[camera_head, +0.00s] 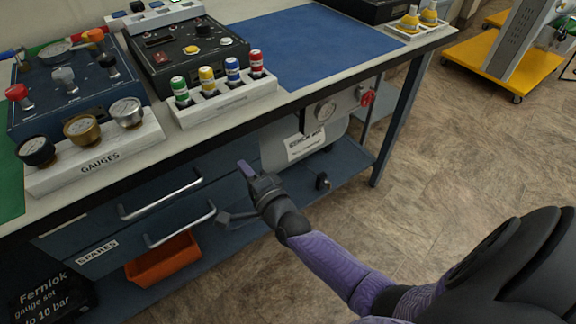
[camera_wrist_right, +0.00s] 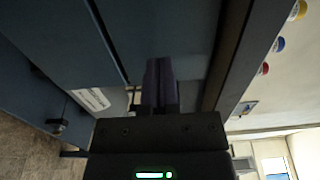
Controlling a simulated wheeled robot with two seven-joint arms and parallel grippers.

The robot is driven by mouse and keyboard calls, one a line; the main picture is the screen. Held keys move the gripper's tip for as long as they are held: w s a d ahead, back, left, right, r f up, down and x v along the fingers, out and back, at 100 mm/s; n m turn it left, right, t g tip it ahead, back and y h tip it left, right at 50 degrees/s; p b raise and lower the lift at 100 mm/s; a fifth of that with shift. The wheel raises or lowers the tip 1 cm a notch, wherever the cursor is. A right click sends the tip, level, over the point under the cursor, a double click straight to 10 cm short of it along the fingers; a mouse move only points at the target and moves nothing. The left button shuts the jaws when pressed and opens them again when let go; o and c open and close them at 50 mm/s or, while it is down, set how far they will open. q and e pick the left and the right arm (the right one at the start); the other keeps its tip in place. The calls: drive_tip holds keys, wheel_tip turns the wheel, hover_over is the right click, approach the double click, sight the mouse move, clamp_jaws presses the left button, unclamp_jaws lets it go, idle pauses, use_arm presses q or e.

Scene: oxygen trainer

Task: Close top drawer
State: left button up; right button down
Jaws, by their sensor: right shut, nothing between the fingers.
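The top drawer (camera_head: 98,212) is a blue front with a silver bar handle (camera_head: 160,196), under the workbench's front edge. Whether it stands out a little or is flush, I cannot tell in the head view. My right gripper (camera_head: 245,168) is shut and empty, just right of the handle near the drawer front's right end. In the right wrist view its purple fingers (camera_wrist_right: 160,82) are together, close to a blue panel (camera_wrist_right: 165,28); contact is unclear. The lower drawer (camera_head: 125,252), labelled SPARES, has its own handle (camera_head: 180,224). My left gripper is out of view.
The workbench top (camera_head: 290,97) overhangs above my right gripper and carries gauges (camera_head: 82,130) and colored-cap bottles (camera_head: 218,78). An orange bin (camera_head: 163,260) sits on the lower shelf. A labelled grey unit (camera_head: 305,145) stands right of the drawers.

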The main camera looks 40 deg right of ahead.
drive_tip(key=s+p, duration=0.3)
drive_tip(key=s, duration=0.8)
drive_tip(key=s+f+n+g+p, duration=0.3)
drive_tip(key=s+f+n+g, duration=0.8)
drive_tip(key=s+f, duration=0.6)
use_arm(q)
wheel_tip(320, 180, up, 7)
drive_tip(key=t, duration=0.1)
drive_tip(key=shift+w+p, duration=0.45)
use_arm(e)
drive_tip(key=s+d+f+n+g, duration=0.1)
drive_tip(key=s+f+n+g, duration=0.2)
drive_tip(key=s, duration=0.7)
drive_tip(key=s+d+f+n+g, duration=0.2)
drive_tip(key=s+f+n+g, duration=0.2)
drive_tip(key=s, duration=0.6)
drive_tip(key=n, duration=0.2)
drive_tip(key=shift+s+n+g+h, duration=0.3)
drive_tip(key=shift+s+n+h, duration=0.1)
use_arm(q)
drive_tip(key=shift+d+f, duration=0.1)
use_arm(e)
drive_tip(key=shift+d, duration=0.1)
